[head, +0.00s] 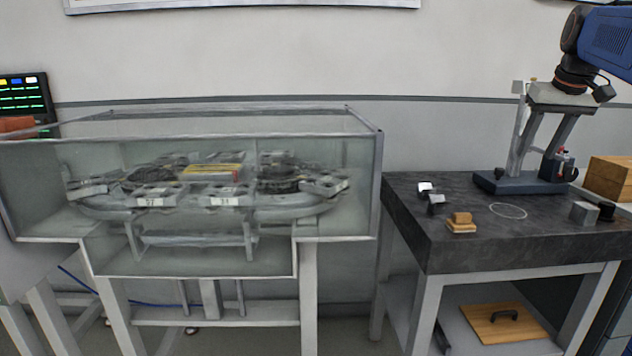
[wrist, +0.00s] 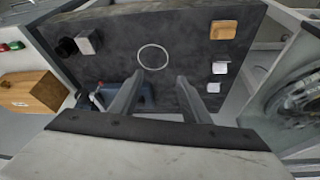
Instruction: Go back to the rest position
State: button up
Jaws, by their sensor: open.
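My gripper (head: 532,160) hangs at the right in the head view, pointing down above the dark worktable (head: 465,245). Its two grey fingers are apart and nothing is between them. In the wrist view my gripper (wrist: 160,82) shows both fingers spread, with the dark table top below. A thin pale circle (head: 508,210) is marked on the table near the fingers; it also shows in the wrist view (wrist: 153,57). A dark blue stand base (head: 505,184) is partly hidden by the fingers in both views.
Small blocks (head: 436,204) and a wooden piece (head: 461,222) lie on the table's left. A grey cube (head: 584,212), black cylinder (head: 606,211) and wooden box (head: 610,178) are at right. A glass-walled ring track (head: 378,190) stands left, across a narrow gap.

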jog(key=s+a+f, duration=0.7)
jog(key=s+a, duration=0.1)
jog(key=a, duration=0.2)
jog(key=s+a+f+n, duration=0.1)
jog(key=s+a+f, duration=0.5)
jog(key=s+f, duration=0.4)
jog(key=s+a+f+n, duration=0.1)
jog(key=s+a+f, duration=0.6)
jog(key=s+f, duration=0.4)
notch_tip(320, 180, down, 4)
jog(key=shift+r+y, duration=0.1)
jog(key=shift+y, duration=0.3)
jog(key=shift+s, duration=0.1)
jog(key=shift+c, duration=0.6)
